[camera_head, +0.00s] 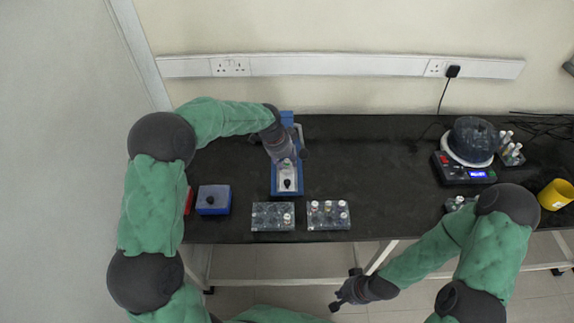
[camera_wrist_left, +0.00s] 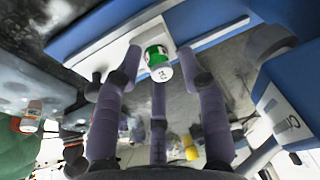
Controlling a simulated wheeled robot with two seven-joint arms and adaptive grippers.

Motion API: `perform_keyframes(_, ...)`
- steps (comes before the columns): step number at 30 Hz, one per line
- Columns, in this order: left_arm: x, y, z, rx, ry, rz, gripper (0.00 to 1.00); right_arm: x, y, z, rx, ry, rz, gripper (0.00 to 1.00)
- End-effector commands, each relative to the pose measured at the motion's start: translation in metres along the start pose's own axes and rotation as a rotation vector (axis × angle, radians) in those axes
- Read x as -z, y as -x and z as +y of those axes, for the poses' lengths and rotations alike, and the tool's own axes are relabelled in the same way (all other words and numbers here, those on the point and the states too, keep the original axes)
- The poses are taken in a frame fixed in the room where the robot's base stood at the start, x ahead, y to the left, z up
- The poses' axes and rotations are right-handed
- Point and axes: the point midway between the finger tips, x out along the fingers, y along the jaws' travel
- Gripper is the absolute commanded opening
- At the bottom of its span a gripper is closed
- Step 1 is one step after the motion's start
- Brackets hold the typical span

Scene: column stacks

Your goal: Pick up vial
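A vial with a green band and white end (camera_wrist_left: 158,62) stands at the pale plate of a blue device (camera_wrist_left: 215,40) in the left wrist view. In the head view, the vial's small greenish top (camera_head: 287,162) shows just below my left gripper (camera_head: 284,155). My left gripper's fingers (camera_wrist_left: 158,75) are spread around the vial, with gaps visible on both sides. In the head view the arm partly hides the blue device (camera_head: 273,187). My right gripper (camera_head: 346,289) hangs in front of the table with its fingers apart and empty.
Two clear racks with vials, left (camera_head: 272,217) and right (camera_head: 328,216), stand at the front edge. A blue box (camera_head: 213,199) sits left. A display device (camera_head: 466,172), a yellow cup (camera_head: 556,194) and cables are on the right. The black tabletop's middle right (camera_head: 385,175) is clear.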

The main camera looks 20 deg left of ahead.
Motion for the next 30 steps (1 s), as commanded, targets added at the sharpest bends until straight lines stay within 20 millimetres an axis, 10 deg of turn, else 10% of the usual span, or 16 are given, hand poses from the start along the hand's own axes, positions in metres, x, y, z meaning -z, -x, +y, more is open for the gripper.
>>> perform_keyframes(17, 0.002, 0.007, -0.001, 0.000, 0.000, 0.001, 0.06, 0.000, 0.002, -0.001, 0.000, 0.000, 0.000, 0.00)
perform_keyframes(30, 0.026, 0.100, -0.015, 0.004, 0.000, 0.002, 0.06, -0.001, 0.029, -0.011, 0.000, 0.000, 0.000, 0.00)
